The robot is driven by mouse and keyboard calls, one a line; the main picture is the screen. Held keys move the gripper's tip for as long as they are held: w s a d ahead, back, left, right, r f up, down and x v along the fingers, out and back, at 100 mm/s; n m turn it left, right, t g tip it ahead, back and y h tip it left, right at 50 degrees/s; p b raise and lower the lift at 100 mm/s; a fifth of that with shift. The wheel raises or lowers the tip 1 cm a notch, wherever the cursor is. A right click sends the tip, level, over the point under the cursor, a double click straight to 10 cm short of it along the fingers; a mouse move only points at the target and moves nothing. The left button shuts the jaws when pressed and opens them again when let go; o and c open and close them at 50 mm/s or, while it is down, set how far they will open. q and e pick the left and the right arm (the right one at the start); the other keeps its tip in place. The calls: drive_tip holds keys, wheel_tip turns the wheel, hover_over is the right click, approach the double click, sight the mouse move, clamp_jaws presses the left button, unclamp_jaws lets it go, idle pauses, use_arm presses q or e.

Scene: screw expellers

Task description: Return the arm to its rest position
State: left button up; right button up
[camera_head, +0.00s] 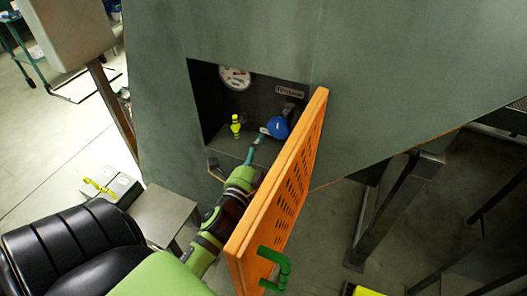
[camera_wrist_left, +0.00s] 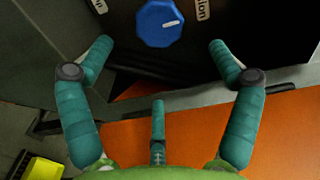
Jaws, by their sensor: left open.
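My left arm reaches up from the lower left in the head view, partly covered by the open orange door (camera_head: 285,185). My left gripper (camera_head: 256,147) is at the opening of a dark recess (camera_head: 228,118), just short of a blue knob (camera_head: 278,127). In the left wrist view, its teal fingers are spread apart with nothing between them. The blue knob (camera_wrist_left: 159,22) with a white mark is ahead of the fingertips, and a gap seems to show between them. My right gripper is in neither view.
A round gauge (camera_head: 235,77) and a small yellow-green item (camera_head: 236,125) are in the recess. The door has a green handle (camera_head: 274,266) and stands close along the arm's right side. A grey metal stand (camera_head: 163,213) is below left. Open floor (camera_head: 60,150) lies further left.

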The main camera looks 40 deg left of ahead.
use_arm(q)
drive_tip(key=shift+f, duration=0.1)
drive_tip(key=s+d+f+n+g+h, duration=0.1)
drive_tip(key=s+d+f+n+g, duration=0.15)
drive_tip(key=f, duration=0.85)
drive_tip(key=s+d+f+n+g+h, duration=0.1)
drive_tip(key=s+d+f+g, duration=0.15)
drive_tip(key=f, duration=0.75)
drive_tip(key=s+d+f+n+g+h, duration=0.1)
drive_tip(key=s+d+f+n+g, duration=0.15)
drive_tip(key=f, duration=0.85)
drive_tip(key=s+f+n+g, duration=0.1)
drive_tip(key=s+f+g, duration=0.2)
drive_tip(key=s+f, duration=0.3)
drive_tip(key=s+d+f+n+g, duration=0.1)
drive_tip(key=s+f, duration=0.5)
drive_tip(key=s, duration=0.8)
drive_tip(key=s+d+f+n+g+h, duration=0.1)
drive_tip(key=s+f+g, duration=0.4)
drive_tip(key=s, duration=0.5)
drive_tip(key=shift+s+d+f+n, duration=0.25)
drive_tip(key=shift+f+n, duration=0.25)
drive_tip(key=shift+n, duration=0.4)
